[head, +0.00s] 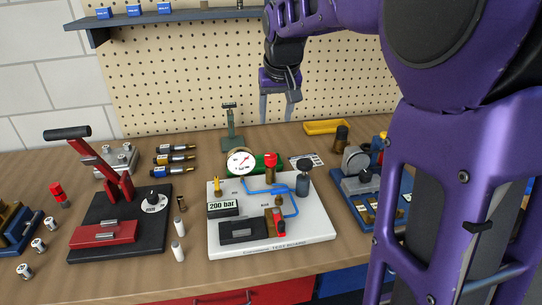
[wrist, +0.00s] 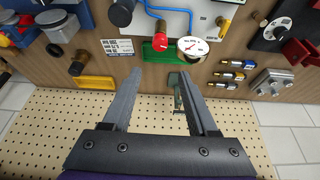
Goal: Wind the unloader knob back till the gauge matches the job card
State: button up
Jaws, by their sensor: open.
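The test board (head: 220,245) is a white plate with blue piping on the bench. A round white gauge (head: 241,162) with a red needle stands at its back; it also shows in the wrist view (wrist: 193,48). Its reading is too small to tell. I cannot tell which is the unloader knob. A sign (head: 222,208) reads 200 bar. My gripper (head: 278,119) is open and empty, above and behind the board, apart from everything.
A black-based press with a red lever (head: 118,180) stands left. A blue-based fixture (head: 375,195) is right. A printed card (head: 306,161) and yellow tray (head: 327,127) lie behind the board. A green stand (head: 231,130) rises below my gripper, near the pegboard (head: 180,90).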

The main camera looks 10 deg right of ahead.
aim_at(270, 156)
jog(key=b+x, duration=0.1)
jog(key=x, duration=1.6)
jog(key=shift+f, duration=0.2)
jog(key=shift+a+b, duration=0.1)
jog(key=shift+b, duration=0.25)
grip_shut()
